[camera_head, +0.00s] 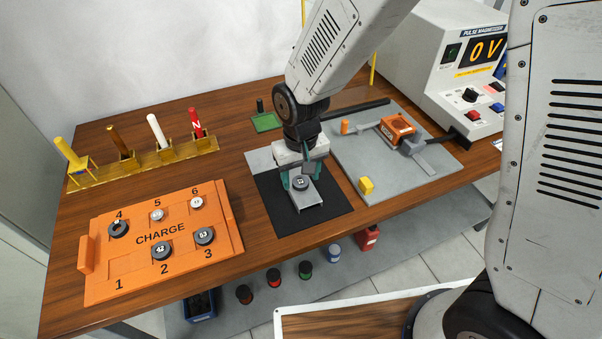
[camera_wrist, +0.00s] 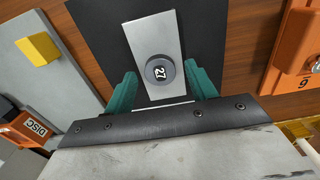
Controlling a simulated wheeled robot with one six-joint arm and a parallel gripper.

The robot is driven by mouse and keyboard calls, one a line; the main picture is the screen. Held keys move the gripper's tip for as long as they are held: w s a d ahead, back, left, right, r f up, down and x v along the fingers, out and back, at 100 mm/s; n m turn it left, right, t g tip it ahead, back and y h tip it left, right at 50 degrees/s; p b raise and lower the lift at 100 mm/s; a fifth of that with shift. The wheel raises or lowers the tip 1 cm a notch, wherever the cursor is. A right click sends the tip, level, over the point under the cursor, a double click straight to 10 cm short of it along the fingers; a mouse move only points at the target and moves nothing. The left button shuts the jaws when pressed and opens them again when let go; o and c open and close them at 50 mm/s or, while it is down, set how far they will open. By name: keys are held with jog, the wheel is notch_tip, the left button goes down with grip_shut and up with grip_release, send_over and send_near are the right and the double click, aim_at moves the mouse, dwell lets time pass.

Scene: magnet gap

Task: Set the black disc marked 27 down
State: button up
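The black disc marked 27 (camera_wrist: 161,71) lies face up on a bare metal plate (camera_wrist: 152,35), number showing. In the head view the disc (camera_head: 300,183) is on the same plate (camera_head: 309,201), which is over a black mat (camera_head: 335,208). My gripper (camera_head: 301,177) is low over the plate, pointing down. In the wrist view its two green fingers (camera_wrist: 160,84) stand apart, one on each side of the disc, with a gap at the left. Whether the right finger touches it is hard to tell.
An orange CHARGE tray (camera_head: 160,238) with several discs is at the left; its slot 1 looks empty. A gold rack (camera_head: 140,164) holds coloured rods behind it. A grey board (camera_head: 375,185) with a yellow block (camera_head: 366,186) and orange device (camera_head: 397,128) is close on the right.

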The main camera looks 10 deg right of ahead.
aim_at(300, 181)
notch_tip(300, 181, up, 12)
jog(key=f, duration=0.1)
jog(key=s+d+r+m, duration=0.1)
jog(key=s+d+r, duration=0.5)
jog(key=d+r, duration=0.4)
jog(key=s+d+r+m+t, duration=0.1)
jog(key=s+d+r+m, duration=0.1)
jog(key=s+d, duration=0.8)
jog(key=s, duration=0.3)
jog(key=shift+s+d+r, duration=0.15)
jog(key=shift+s+d, duration=0.2)
jog(key=shift+d, duration=0.05)
